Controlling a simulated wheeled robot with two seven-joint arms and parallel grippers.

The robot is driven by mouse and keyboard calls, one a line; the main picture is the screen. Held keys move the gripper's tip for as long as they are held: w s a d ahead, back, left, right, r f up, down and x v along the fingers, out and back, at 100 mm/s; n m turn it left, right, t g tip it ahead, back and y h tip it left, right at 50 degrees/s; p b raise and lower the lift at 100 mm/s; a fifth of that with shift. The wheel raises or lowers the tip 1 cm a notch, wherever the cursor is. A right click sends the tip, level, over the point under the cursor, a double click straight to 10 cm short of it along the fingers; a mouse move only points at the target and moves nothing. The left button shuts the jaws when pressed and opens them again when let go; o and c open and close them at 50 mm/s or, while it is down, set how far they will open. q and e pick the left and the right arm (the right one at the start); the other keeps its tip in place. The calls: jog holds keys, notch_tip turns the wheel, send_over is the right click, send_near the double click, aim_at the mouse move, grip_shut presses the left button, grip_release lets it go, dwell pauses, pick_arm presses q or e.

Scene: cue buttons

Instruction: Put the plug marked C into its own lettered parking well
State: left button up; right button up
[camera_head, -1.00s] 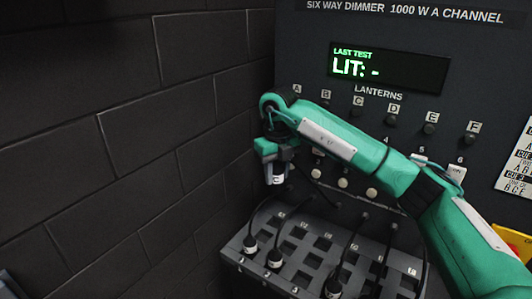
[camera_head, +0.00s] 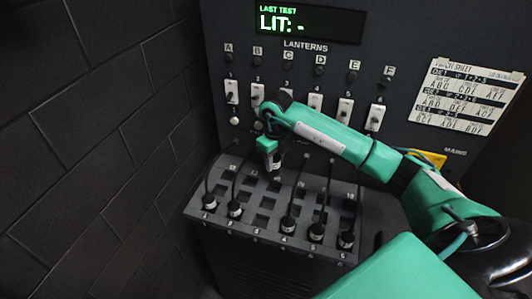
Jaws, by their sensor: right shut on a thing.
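My right gripper (camera_head: 272,164) is shut on a dark plug with a pale band (camera_head: 276,168), which hangs roughly upright. The gripper hovers above the rear part of the dark shelf of square wells (camera_head: 192,212). The plug's letter cannot be read now. In the front row, an empty well (camera_head: 260,219) lies between the second and third of the parked plugs. It is lower in the picture than the held plug. The letters at the wells are too small to read. My left gripper is not in view.
Several parked plugs, such as the leftmost one (camera_head: 209,203) and the rightmost one (camera_head: 346,240), stand in the front row with cables rising behind them. Behind is the panel with white switches (camera_head: 315,104) and a lit display (camera_head: 309,22). A brick wall (camera_head: 90,140) stands at left.

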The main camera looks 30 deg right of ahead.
aim_at(275, 171)
jog(key=shift+s+d+f+b, duration=0.15)
jog(key=shift+f+b, duration=0.25)
jog(key=shift+f, duration=0.35)
jog(key=shift+f+b, duration=0.75)
jog(key=shift+f, duration=0.8)
jog(key=shift+b, duration=0.35)
jog(key=shift+f, duration=0.2)
jog(key=shift+f+b, duration=1.85)
jog(key=shift+f, duration=0.3)
jog(key=o, duration=1.1)
